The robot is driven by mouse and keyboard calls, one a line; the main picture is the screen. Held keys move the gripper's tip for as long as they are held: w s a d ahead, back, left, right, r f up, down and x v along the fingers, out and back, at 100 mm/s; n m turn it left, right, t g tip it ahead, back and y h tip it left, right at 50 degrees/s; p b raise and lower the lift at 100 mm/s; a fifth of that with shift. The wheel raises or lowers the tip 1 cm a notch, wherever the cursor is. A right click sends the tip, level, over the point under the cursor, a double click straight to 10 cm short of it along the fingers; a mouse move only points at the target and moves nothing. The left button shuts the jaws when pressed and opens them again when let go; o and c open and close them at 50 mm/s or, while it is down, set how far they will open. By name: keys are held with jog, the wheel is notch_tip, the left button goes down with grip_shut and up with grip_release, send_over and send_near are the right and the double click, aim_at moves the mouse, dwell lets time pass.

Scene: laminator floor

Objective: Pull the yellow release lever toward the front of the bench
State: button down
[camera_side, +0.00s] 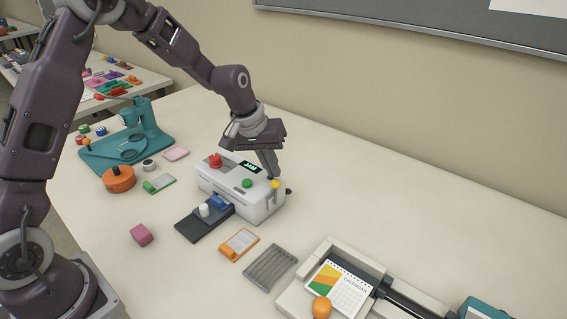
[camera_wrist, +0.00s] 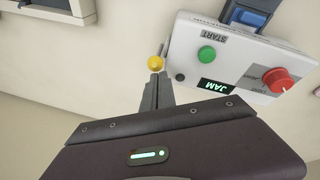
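The white laminator (camera_side: 240,190) stands mid-bench with a lit JAM display (camera_side: 250,167), which also reads upside down in the wrist view (camera_wrist: 214,86). The yellow release lever's round knob (camera_side: 275,184) is at the laminator's right end. In the wrist view the yellow knob (camera_wrist: 155,63) shows just beyond my fingertips, beside the white housing. My gripper (camera_side: 271,177) points down at that end, its fingers together and close to the knob. In the wrist view my gripper (camera_wrist: 157,78) has nothing visible between its fingers. I cannot tell whether the tips touch the lever.
The laminator carries a red knob (camera_side: 215,160) and a green button (camera_side: 247,183). A dark tray (camera_side: 195,228) with a blue piece lies in front. An orange-clipped card (camera_side: 239,244), a grey ribbed rack (camera_side: 271,267) and a calendar trimmer (camera_side: 350,262) lie nearer.

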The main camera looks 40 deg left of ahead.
jog(key=shift+s+f, duration=0.15)
jog(key=shift+s, duration=1)
jog(key=shift+w+f, duration=0.35)
jog(key=shift+w, duration=0.4)
jog(key=shift+w+r, duration=0.1)
jog(key=a+r, duration=0.1)
jog(key=w+a+r, duration=0.1)
jog(key=r, duration=0.1)
jog(key=shift+w+r, duration=0.15)
jog(key=shift+r, duration=0.15)
jog(key=s+r, duration=0.5)
jog(key=s, duration=0.2)
jog(key=shift+s+a+r, duration=0.25)
jog(key=shift+s+a, duration=0.15)
